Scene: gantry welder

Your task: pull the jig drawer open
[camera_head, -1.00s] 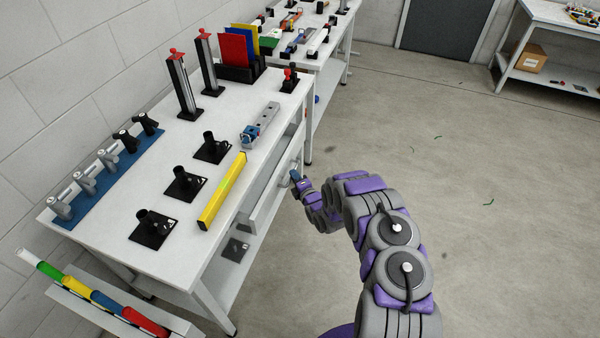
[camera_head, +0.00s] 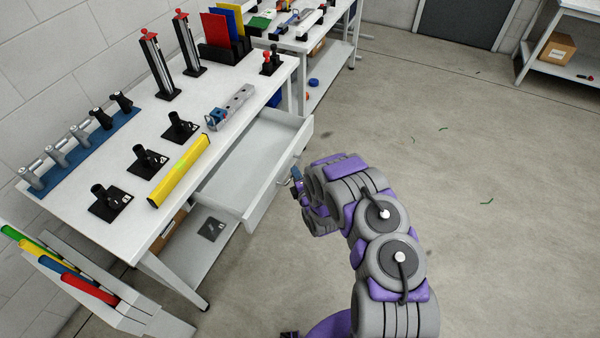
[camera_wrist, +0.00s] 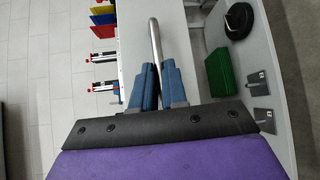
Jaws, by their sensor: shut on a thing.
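The jig drawer (camera_head: 250,155) stands well out from under the white worktable (camera_head: 95,195). Its pale inside shows and looks empty. My gripper (camera_head: 296,179) is at the drawer's front face, on the floor side. In the wrist view the blue fingers of my gripper (camera_wrist: 160,84) are shut on the metal bar handle (camera_wrist: 155,42), one finger on each side of it. In the head view the handle is mostly hidden by the gripper.
The tabletop holds a yellow bar (camera_head: 180,170), black fixtures (camera_head: 147,159), a grey device with blue end (camera_head: 232,107) and clamps on a blue strip (camera_head: 80,150). A rack of coloured tubes (camera_head: 100,295) stands at lower left. Open floor (camera_head: 480,230) lies right.

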